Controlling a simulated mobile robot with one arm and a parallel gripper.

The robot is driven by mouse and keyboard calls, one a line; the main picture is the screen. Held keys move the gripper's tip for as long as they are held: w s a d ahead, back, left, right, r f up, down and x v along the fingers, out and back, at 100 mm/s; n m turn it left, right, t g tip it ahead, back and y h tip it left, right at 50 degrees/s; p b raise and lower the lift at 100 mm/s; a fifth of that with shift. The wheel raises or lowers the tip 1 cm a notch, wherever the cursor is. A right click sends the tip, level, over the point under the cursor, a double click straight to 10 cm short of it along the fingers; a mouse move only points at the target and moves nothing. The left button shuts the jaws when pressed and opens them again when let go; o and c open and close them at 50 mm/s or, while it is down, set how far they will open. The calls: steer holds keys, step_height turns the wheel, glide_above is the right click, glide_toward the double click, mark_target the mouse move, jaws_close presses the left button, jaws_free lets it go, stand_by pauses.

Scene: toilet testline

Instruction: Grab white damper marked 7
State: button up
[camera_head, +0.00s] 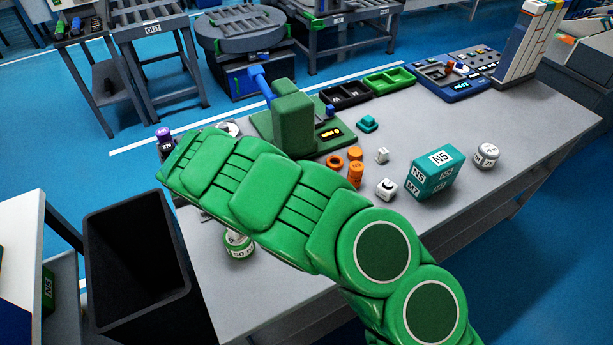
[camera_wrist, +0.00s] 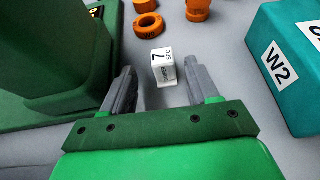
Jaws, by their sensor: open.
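In the wrist view, the white damper (camera_wrist: 163,67) is a small white block with a black 7 on its side. It stands on the grey table, just ahead of and between my fingertips. My gripper (camera_wrist: 163,82) is open, with one grey finger on each side and nothing held. In the head view, my green arm covers the gripper, and I cannot pick out a 7 on any white piece there.
An orange ring (camera_wrist: 150,26) and an orange part (camera_wrist: 198,9) lie beyond the damper. A green press (camera_head: 294,120) stands to the left, and a teal box (camera_head: 436,172) to the right. Small white pieces (camera_head: 382,156) stand nearby. A black bin (camera_head: 135,262) stands beside the table.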

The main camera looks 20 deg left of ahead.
steer(key=x, duration=0.4)
steer(key=shift+s+d, duration=0.15)
steer(key=c, duration=1)
